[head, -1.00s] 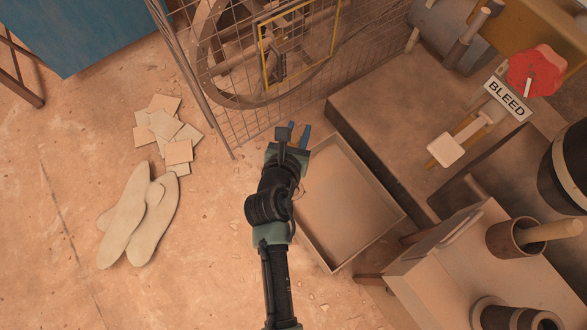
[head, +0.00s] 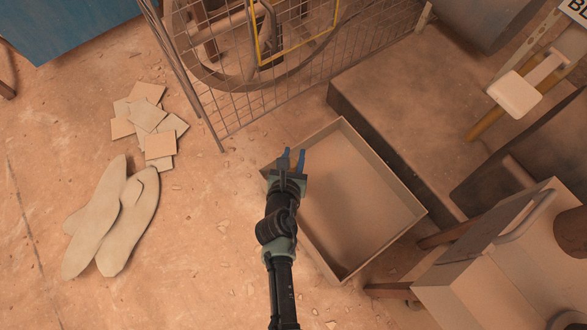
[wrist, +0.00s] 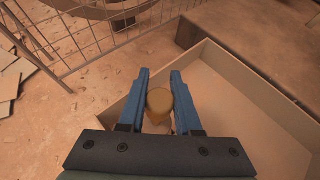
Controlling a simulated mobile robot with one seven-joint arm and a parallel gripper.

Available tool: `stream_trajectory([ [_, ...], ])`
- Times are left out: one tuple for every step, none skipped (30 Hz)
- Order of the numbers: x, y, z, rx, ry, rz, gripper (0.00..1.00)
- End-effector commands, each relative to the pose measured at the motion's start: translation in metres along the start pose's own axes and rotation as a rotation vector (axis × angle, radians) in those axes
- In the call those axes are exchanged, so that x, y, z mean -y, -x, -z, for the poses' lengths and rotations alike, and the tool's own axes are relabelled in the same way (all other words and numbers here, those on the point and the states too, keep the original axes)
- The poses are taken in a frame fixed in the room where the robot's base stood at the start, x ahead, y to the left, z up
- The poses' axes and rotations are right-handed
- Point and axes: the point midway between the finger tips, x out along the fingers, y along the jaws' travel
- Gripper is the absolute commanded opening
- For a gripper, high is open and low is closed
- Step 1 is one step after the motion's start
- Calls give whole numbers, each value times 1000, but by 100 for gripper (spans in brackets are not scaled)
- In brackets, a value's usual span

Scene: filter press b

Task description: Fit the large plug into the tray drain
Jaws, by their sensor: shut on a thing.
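My gripper (head: 294,158) is over the left part of the shallow tan tray (head: 372,197), just inside its left corner in the head view. In the wrist view, the blue fingers (wrist: 160,92) stand apart, shut on a tan, rounded cylindrical plug (wrist: 159,103). The plug's lower end is partly hidden by the gripper body. The tray's floor and far wall (wrist: 232,75) show behind and right of the fingers in the wrist view. I cannot make out the drain; my gripper and arm cover part of the tray.
A wire mesh fence (head: 250,105) stands just beyond the tray. A brown block (head: 400,110) lies along its upper right side, and a tan box with a handle (head: 510,255) stands at right. Insoles (head: 110,215) and square pads (head: 148,120) lie on open floor at left.

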Motion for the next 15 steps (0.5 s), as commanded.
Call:
stream_trajectory([
  [0, -8, 13, 1, 0, 0, 0],
  [0, -9, 15, 2, 0, 0, 0],
  [0, -10, 17, 2, 0, 0, 0],
  [0, -10, 18, 2, 0, 0, 0],
  [0, -11, 18, 2, 0, 0, 0],
  [0, -11, 19, 2, 0, -1, 0],
  [0, -12, 20, 2, 0, -1, 0],
  [0, -12, 21, 2, 0, -1, 0],
  [0, -14, 24, 2, 0, -1, 0],
  [0, -16, 28, 2, 0, -1, 0],
  [0, -18, 31, 2, 0, -1, 0],
  [0, -20, 36, 2, 0, -1, 0],
  [0, -22, 39, 2, 0, -1, 0],
  [0, -24, 42, 2, 0, -1, 0],
  [0, -26, 46, 2, 0, -1, 0],
])
